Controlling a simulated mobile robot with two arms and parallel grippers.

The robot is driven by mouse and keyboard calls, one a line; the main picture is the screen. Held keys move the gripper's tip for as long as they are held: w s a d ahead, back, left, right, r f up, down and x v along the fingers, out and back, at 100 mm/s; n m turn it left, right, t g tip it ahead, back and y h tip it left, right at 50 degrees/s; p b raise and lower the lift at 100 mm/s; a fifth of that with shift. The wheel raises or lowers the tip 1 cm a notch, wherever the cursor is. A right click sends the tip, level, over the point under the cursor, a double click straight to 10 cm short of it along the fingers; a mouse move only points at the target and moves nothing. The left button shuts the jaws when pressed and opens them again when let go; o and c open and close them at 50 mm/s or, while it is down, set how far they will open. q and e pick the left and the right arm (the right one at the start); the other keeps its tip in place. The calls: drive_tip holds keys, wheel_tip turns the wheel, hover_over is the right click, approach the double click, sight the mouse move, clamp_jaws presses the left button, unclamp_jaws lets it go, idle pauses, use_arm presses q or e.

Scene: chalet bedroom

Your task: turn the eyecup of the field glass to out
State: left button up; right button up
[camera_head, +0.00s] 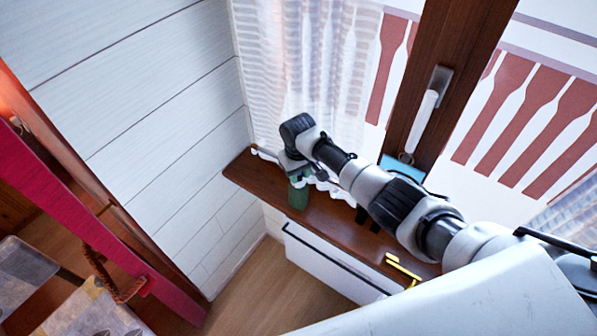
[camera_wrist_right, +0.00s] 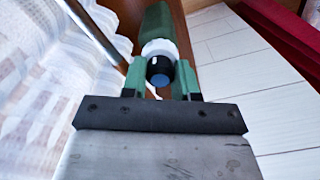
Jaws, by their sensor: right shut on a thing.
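The field glass is a green body with a white ring and a black eyecup around a bluish lens. In the head view its green body (camera_head: 298,196) shows at the left end of the wooden sill, below my right gripper (camera_head: 297,175). In the right wrist view the green body (camera_wrist_right: 157,22) points away, and the black eyecup (camera_wrist_right: 160,72) faces the camera. My right gripper (camera_wrist_right: 161,82) is shut on the field glass at its eyecup end, one finger on each side. The turn position of the eyecup cannot be read. My left gripper is out of view.
The wooden sill (camera_head: 240,176) runs below the window and its sheer curtain (camera_head: 300,70). A blue item (camera_head: 403,164) and a yellow item (camera_head: 403,270) are farther right. A white-panelled wall (camera_head: 150,100) stands close at left, and a white radiator (camera_head: 320,262) is below.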

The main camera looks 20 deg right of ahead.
idle(0.3)
drive_tip(key=o, duration=0.9)
drive_tip(key=shift+o, duration=0.2)
wheel_tip(320, 180, up, 11)
drive_tip(key=b, duration=0.1)
drive_tip(key=shift+f, duration=0.15)
